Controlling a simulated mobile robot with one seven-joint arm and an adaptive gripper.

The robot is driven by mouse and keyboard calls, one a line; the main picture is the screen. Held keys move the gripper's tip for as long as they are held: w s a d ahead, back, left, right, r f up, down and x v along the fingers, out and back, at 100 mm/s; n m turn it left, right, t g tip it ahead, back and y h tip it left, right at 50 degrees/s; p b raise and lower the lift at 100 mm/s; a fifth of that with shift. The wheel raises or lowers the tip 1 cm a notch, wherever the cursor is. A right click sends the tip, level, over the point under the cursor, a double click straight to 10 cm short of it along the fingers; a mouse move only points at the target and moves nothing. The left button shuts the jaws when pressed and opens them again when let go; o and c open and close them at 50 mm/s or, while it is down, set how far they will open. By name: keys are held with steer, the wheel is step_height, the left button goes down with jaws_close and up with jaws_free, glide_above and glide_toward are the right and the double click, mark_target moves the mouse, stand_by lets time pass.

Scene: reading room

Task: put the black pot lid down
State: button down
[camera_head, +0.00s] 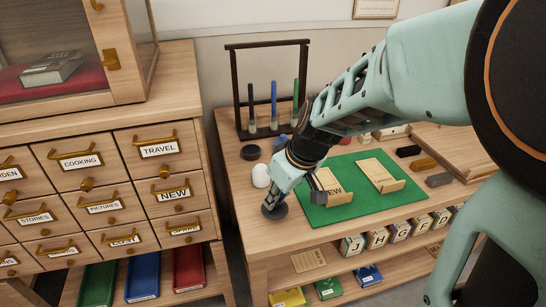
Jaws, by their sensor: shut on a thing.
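The black pot lid (274,212) is a small dark round piece at the front left of the wooden table. My gripper (276,199) reaches down from the upper right and is shut on the lid from above. The gripper hides the lid's top. The lid is at or just above the table top (242,204); I cannot tell whether it touches. It is left of the green mat (348,212) and apart from it.
A white egg-like object (261,176) stands just behind the lid. A black round piece (250,152) lies farther back, near a dark frame (238,90) with upright tools. Wooden stands (380,176) sit on the mat. A drawer cabinet (115,180) stands at left.

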mark_target(278, 203)
steer(key=shift+w+f+b, duration=0.1)
steer(key=shift+f+b, duration=0.85)
steer(key=shift+f, duration=0.6)
steer(key=shift+f, duration=0.15)
steer(key=c, duration=1.9)
jaws_free()
